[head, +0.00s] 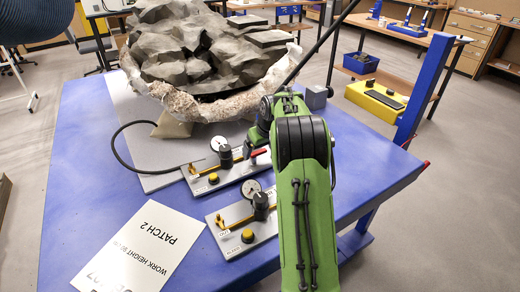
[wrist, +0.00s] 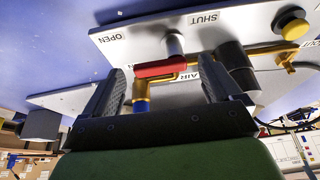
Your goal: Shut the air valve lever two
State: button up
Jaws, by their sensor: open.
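In the wrist view a red lever (wrist: 160,67) lies beside a grey post (wrist: 175,45) on a pale valve panel (wrist: 145,38), over brass pipe. "OPEN" is printed to its upper left, "SHUT" to its upper right and "AIR" just below right. My gripper (wrist: 163,74) is open, with one dark finger on each side of the lever; I cannot tell whether either touches it. In the head view a red lever (head: 258,153) shows on the farther panel (head: 232,182). The nearer panel (head: 229,216) is partly hidden by my green arm, which also hides my gripper. No lever number is readable.
Each panel has a gauge and a yellow knob, such as the knob (head: 248,236). A rock in a plaster jacket (head: 245,100) stands behind them on the blue table (head: 75,150). A black hose (head: 122,150) curves at left.

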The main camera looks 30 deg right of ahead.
aim_at(253, 168)
jog(key=c, duration=1.1)
jog(key=shift+o, duration=0.2)
jog(key=shift+m, duration=0.4)
jog(key=m, duration=0.1)
jog(key=m+h, duration=0.1)
jog(key=m, duration=0.1)
jog(key=shift+s+a+m+g+h, duration=0.3)
jog(key=shift+a, duration=0.05)
jog(key=m, duration=0.1)
jog(key=m+h+p, duration=0.1)
jog(key=m, duration=0.1)
jog(key=m+g+p, duration=0.1)
jog(key=shift+s+a+r+m, duration=0.1)
jog(key=shift+s+a+m, duration=0.1)
jog(key=shift+a+m, duration=0.15)
jog(key=m+p, duration=0.1)
jog(key=m, duration=0.1)
jog(key=m+g+h+p, duration=0.1)
jog(key=m+p, duration=0.1)
jog(key=shift+a+g+h, duration=0.3)
jog(key=shift+a, duration=0.1)
jog(key=shift+w+a+m+g+p, duration=0.15)
jog(key=shift+m+g+p, duration=0.4)
jog(key=shift+m, duration=0.7)
jog(key=shift+a+m+g+p, duration=0.25)
jog(key=shift+m+p, duration=0.6)
jog(key=shift+m, duration=0.35)
